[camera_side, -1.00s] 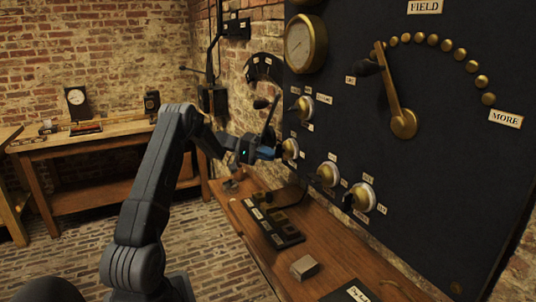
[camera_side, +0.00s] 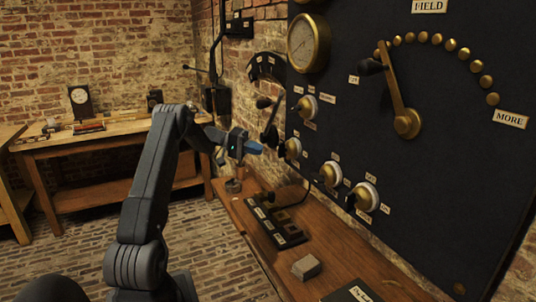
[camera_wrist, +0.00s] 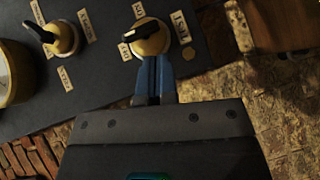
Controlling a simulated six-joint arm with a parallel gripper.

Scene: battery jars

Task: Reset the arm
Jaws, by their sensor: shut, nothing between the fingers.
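My gripper (camera_side: 256,148) has blue fingers, which are closed together and empty. In the side view it points right at the dark panel, close to a brass-and-white rotary knob (camera_side: 292,148). I cannot tell whether the fingertips touch it. In the wrist view the blue fingers (camera_wrist: 154,78) lie side by side just below a knob with a black pointer (camera_wrist: 145,36). Another knob (camera_wrist: 62,38) with a black pointer stands at the upper left there.
The dark panel (camera_side: 450,190) carries a gauge (camera_side: 307,43), more knobs (camera_side: 330,174), and a large brass lever (camera_side: 396,92). Below is a wooden shelf (camera_side: 235,205) with a block of dark switches (camera_side: 275,225) and a small box (camera_side: 306,267). A workbench (camera_side: 100,142) stands behind at left.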

